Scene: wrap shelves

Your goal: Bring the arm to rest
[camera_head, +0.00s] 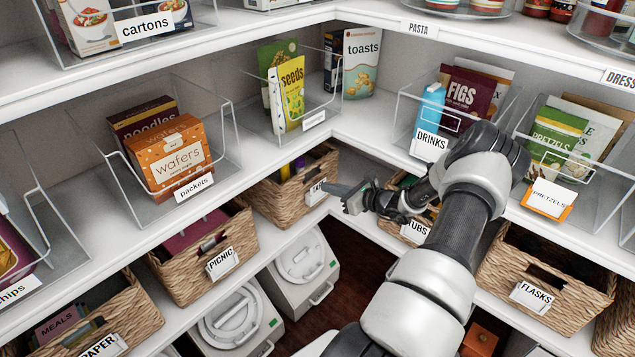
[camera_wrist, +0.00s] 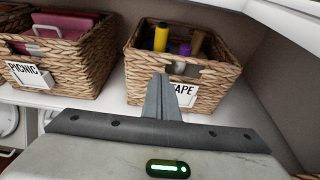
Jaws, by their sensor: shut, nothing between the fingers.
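My arm reaches up from the bottom of the head view, and my gripper (camera_head: 332,190) points left in front of the corner of the shelves. In the wrist view my gripper (camera_wrist: 161,82) shows its fingers together, shut and empty. Its tips are in front of a wicker basket (camera_wrist: 140,66) labelled TAPE, which holds a yellow and a purple item. This basket also shows in the head view (camera_head: 272,203). I cannot tell whether the tips touch the basket.
A PICNIC basket (camera_head: 233,238) stands to the left. A TUBS basket (camera_head: 392,229) is partly behind my gripper, and a FLASKS basket (camera_head: 547,268) is at right. Clear bins with packets (camera_head: 170,155) and DRINKS (camera_head: 430,115) stand on the shelf above. White lidded bins (camera_head: 301,262) are below.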

